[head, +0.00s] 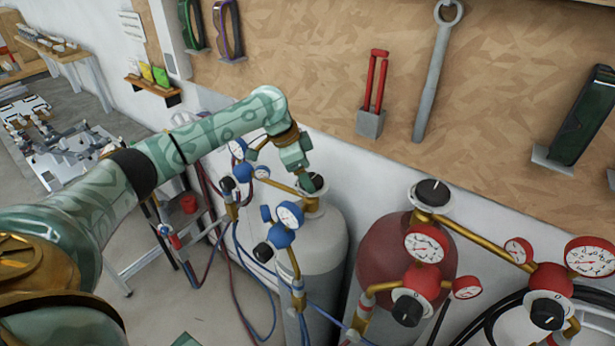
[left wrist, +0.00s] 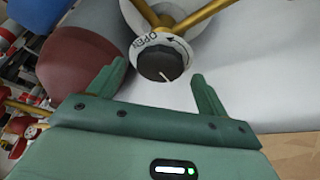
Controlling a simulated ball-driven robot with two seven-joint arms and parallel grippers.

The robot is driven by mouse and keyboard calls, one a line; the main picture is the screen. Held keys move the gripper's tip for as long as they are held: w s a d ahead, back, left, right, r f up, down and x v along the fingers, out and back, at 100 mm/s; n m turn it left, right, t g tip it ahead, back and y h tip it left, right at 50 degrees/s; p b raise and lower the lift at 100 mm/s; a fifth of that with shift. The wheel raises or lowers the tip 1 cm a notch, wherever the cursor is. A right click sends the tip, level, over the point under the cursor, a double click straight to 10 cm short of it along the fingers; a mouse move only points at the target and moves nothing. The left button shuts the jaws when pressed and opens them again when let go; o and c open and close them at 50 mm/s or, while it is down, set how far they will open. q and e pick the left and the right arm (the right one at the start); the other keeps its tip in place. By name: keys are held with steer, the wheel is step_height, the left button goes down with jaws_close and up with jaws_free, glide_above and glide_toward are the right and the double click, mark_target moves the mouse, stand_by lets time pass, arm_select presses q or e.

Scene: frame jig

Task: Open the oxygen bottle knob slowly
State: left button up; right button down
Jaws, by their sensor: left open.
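The oxygen bottle (head: 322,245) is a grey-white cylinder with blue gauges, standing by the wall in the head view. Its black knob (head: 314,184) sits on top, partly hidden by my left gripper (head: 303,170). In the left wrist view the knob (left wrist: 160,60) shows a white pointer line, and a ring around it reads OPEN with an arrow. My left gripper (left wrist: 158,73) is open, its two green fingers spread on either side in the picture. The knob appears just beyond the fingertips, not gripped. My right gripper is in neither view.
A red bottle (head: 385,250) with its own black knob (head: 433,192) and red gauges (head: 425,243) stands to the right. Blue gauges (head: 289,215) and brass pipes crowd the grey bottle's front. A wrench (head: 437,70) hangs on the board above. Hoses trail below.

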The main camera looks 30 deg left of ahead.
arm_select(q)
steer(key=shift+x, duration=0.75)
steer(key=c, duration=1)
steer(key=n+p, duration=0.1)
steer(key=p, duration=0.3)
steer(key=n+y+p, duration=0.1)
steer(key=n+p, duration=0.1)
steer(key=p, duration=0.2)
steer(key=n+t+p, duration=0.1)
steer(key=p, duration=0.3)
steer(key=shift+s+d+r+n+y+p, duration=0.2)
steer(key=shift+r+n+y+p, duration=0.1)
steer(key=shift+n+p, duration=0.1)
steer(key=shift+f+n+t+p, duration=0.3)
steer(key=shift+n+p, duration=0.3)
steer(key=shift+p, duration=0.2)
steer(key=o, duration=1)
